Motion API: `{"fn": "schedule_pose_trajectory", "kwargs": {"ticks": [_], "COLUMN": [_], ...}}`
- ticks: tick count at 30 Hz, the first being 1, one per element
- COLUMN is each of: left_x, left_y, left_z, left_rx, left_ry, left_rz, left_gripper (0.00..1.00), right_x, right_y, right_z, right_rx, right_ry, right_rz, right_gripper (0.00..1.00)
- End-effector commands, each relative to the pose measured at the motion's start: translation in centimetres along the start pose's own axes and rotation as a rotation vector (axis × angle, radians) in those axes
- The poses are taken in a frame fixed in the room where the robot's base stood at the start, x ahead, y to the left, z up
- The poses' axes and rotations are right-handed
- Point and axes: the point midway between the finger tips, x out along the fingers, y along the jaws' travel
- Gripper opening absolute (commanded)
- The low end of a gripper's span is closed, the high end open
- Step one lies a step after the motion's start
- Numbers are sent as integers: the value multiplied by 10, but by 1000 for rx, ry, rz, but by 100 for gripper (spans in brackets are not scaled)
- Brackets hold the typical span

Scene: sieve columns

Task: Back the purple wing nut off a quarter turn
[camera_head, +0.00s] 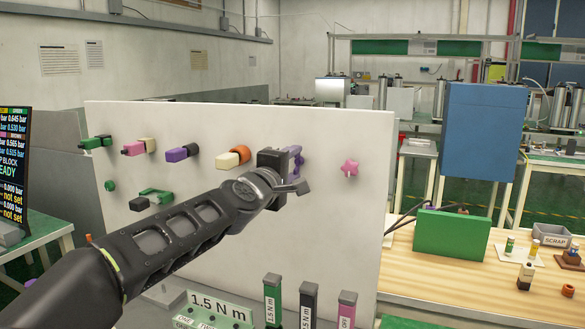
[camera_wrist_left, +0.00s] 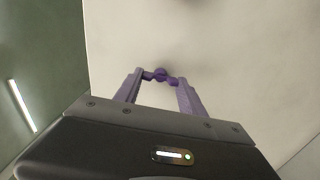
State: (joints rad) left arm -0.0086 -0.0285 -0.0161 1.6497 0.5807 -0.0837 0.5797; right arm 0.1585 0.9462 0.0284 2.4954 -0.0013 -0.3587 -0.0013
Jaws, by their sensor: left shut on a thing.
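The purple wing nut (camera_wrist_left: 160,74) sits on the face of the pale upright panel (camera_head: 232,122). In the left wrist view its two wings spread left and right between the purple-tinted fingers of my left gripper (camera_wrist_left: 158,88), which is shut on it. In the head view my left gripper (camera_head: 294,160) is at the panel, right of the middle of its upper half. Its dark body and wrist hide most of the nut there; purple shows just past it. My right gripper is in neither view.
A pink star knob (camera_head: 349,168) is on the panel just right of my gripper. A cream and orange fitting (camera_head: 230,159) and a purple and black fitting (camera_head: 181,153) are to its left. Upright torque tools (camera_head: 308,303) stand below. A wooden bench (camera_head: 440,262) is at right.

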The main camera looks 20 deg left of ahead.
Motion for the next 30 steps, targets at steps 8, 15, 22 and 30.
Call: {"fn": "schedule_pose_trajectory", "kwargs": {"ticks": [8,15,22,30], "left_x": [0,0,0,0], "left_y": [-1,0,0,0], "left_z": [0,0,0,0], "left_rx": [-90,-103,-102,-102], "left_ry": [0,1,1,1], "left_rz": [0,0,0,0], "left_gripper": [7,7,50,69], "right_x": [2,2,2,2], "right_y": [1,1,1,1], "right_z": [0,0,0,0], "right_rx": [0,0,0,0], "right_ry": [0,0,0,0], "right_rz": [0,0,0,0], "right_gripper": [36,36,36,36]}}
